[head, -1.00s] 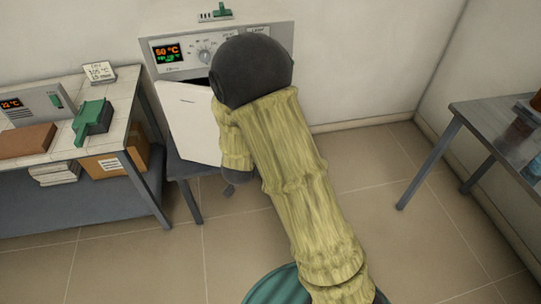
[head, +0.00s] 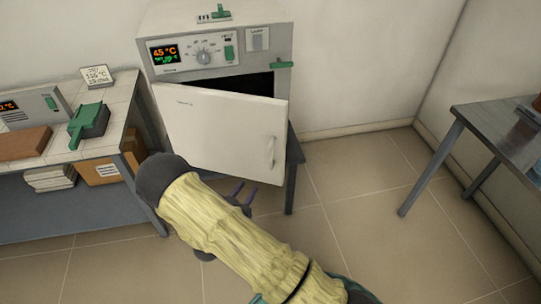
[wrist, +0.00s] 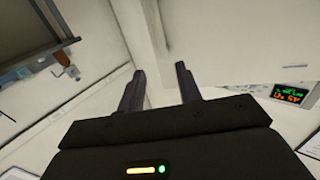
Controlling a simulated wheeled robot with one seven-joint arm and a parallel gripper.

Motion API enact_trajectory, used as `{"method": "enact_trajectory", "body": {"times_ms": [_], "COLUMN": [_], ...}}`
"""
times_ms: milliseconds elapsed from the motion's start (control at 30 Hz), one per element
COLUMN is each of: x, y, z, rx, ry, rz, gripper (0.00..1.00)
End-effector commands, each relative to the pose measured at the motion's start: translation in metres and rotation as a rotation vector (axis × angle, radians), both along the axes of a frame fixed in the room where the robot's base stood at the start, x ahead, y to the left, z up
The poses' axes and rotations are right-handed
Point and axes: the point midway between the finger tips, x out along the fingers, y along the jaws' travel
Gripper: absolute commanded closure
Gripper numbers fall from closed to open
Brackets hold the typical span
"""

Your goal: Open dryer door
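The dryer (head: 270,65) is a grey-white box with a control panel along its top. Its white door (head: 215,125) stands partly open, swung out from its left side, with a dark gap above it. The door's handle (head: 271,152) is near its right edge, free of my gripper. My gripper (head: 244,192) shows at the door's lower edge, left of and below the handle. In the wrist view my gripper (wrist: 160,90) has its two dark fingers apart, with no held object visible between them. Part of my gripper is hidden behind my arm in the head view.
A bench (head: 118,128) with a green-handled item (head: 88,122) and a brick-like block (head: 25,142) stands close at left. A grey table (head: 490,135) stands at right. The floor (head: 350,200) between the dryer and that table is clear.

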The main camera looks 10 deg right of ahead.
Motion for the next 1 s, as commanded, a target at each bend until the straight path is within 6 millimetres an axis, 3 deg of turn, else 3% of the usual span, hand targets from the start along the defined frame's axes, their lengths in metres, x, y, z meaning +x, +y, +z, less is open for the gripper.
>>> {"method": "enact_trajectory", "body": {"times_ms": [267, 1000], "x": [0.018, 0.119], "y": [-0.015, -0.103], "z": [0.001, 0.001], "rx": [0.001, 0.000], "ry": [0.000, 0.000], "rz": [-0.002, -0.012], "gripper": [0.65, 0.65]}}
